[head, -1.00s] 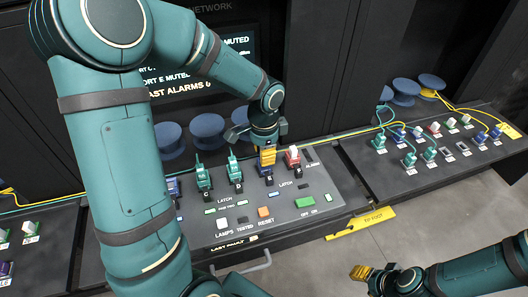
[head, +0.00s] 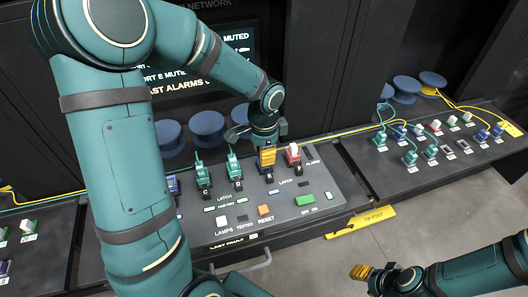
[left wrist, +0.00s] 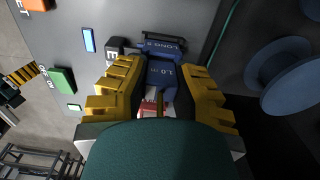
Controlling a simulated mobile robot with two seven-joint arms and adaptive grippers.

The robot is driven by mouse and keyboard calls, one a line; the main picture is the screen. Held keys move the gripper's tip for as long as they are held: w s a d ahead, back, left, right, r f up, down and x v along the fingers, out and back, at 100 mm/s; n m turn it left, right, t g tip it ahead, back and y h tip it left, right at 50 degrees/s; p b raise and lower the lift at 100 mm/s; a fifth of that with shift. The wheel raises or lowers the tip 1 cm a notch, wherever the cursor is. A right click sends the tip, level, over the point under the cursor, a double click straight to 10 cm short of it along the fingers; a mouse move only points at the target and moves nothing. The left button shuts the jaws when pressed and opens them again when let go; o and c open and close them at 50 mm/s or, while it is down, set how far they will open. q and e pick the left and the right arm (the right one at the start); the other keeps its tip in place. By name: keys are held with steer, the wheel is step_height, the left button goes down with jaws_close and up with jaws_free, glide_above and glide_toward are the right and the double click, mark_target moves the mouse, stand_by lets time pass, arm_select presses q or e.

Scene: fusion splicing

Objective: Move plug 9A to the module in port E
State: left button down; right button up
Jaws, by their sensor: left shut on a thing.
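My left gripper (head: 267,158) is at port E on the console. In the left wrist view its yellow fingers (left wrist: 160,90) are shut on a blue piece (left wrist: 161,75) marked 1.0. The blue module (left wrist: 162,44) marked LONG S is just beyond, beside the E label (left wrist: 112,48). The fingers hide much of it in the head view. I cannot read which plug is 9A. My right gripper (head: 361,271) is low at the front, over the floor; whether it is open is unclear.
Green modules (head: 203,174) stand in ports C and D. A red module with a white top (head: 293,152) is close to the right of the left gripper. The right bench (head: 395,175) holds several modules and plugs with yellow and green cables. Blue round pads (head: 207,123) are behind.

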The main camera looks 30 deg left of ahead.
arm_select(q)
steer(key=c, duration=0.8)
jaws_free()
steer(key=shift+c, duration=0.2)
steer(key=shift+r, duration=0.1)
step_height(320, 180, up, 12)
